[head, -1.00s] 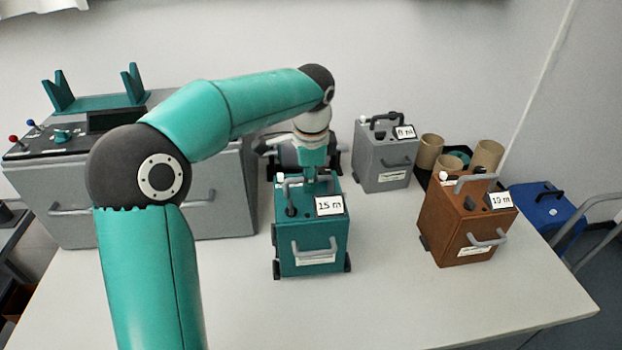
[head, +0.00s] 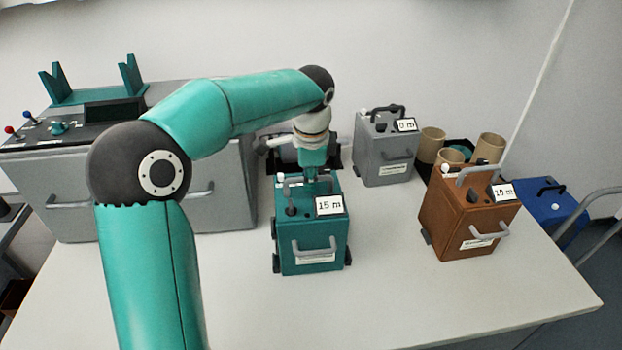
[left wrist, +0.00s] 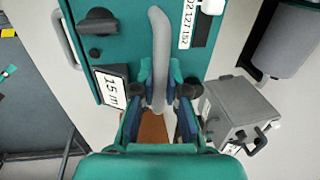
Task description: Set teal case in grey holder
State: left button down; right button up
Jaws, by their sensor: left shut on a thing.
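The teal case (head: 313,240), labelled 15 m, stands upright in the middle of the white table. It has a grey top handle and a grey front handle. My left gripper (head: 311,179) comes down from above onto its top. In the left wrist view, my left gripper (left wrist: 160,88) is shut on the grey top handle (left wrist: 160,50) of the teal case, one finger on each side. Dark pieces show at the case's lower corners; I cannot tell whether they belong to it. I cannot surely pick out the grey holder. My right gripper is not in view.
A large grey machine (head: 210,195) with a teal bracket stands left. A dark roller unit (head: 284,150) sits behind the teal case. A grey case (head: 383,160), a brown case (head: 465,225) and brown tubes (head: 431,143) stand right. The front table (head: 400,300) is clear.

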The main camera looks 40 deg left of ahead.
pick_arm(q)
jog(key=shift+r, duration=0.1)
jog(key=c, duration=1.1)
grip_release()
